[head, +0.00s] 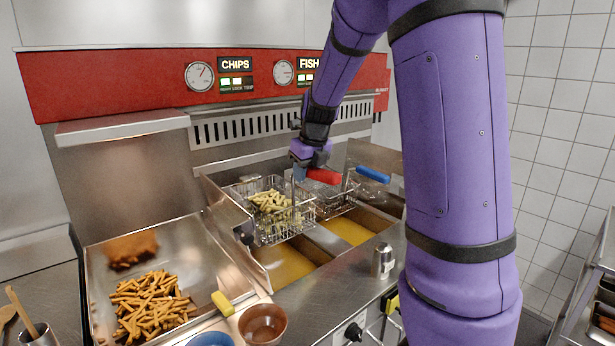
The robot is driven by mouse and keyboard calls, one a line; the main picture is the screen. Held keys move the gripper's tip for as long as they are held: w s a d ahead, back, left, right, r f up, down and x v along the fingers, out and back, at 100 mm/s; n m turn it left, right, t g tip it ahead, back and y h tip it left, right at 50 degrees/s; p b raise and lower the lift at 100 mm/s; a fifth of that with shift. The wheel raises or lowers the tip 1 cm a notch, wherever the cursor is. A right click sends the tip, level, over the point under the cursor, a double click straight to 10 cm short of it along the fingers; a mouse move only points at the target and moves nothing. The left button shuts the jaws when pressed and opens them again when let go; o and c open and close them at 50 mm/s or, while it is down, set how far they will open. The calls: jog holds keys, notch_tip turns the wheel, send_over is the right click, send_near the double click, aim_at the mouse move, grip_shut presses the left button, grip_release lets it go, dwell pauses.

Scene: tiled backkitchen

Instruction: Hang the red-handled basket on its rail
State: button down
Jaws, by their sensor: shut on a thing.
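The red-handled basket (283,228) is a wire basket with pale chips (269,201) in it. It is over the left oil vat (290,258), and its base looks to be above the oil. My gripper (309,168) is shut at its red handle (324,176), seen from behind and above; the fingertips are partly hidden. The rail appears to be along the fryer's back, below the slotted panel (240,128); the basket looks apart from it, but the exact gap is hard to tell.
A second wire basket with a blue handle (372,174) is close on the right, by the right vat (347,230). A metal shaker (383,261) stands on the front edge. A steel tray (205,255) with fried food is at left, bowls (262,324) in front. My arm blocks the right side.

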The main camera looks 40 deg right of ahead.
jog(key=w, duration=1.1)
jog(key=shift+a, duration=0.2)
dwell(0.4)
jog(key=shift+f, duration=0.2)
jog(key=shift+f, duration=0.65)
jog(key=shift+f, duration=1.65)
jog(key=shift+f, duration=0.6)
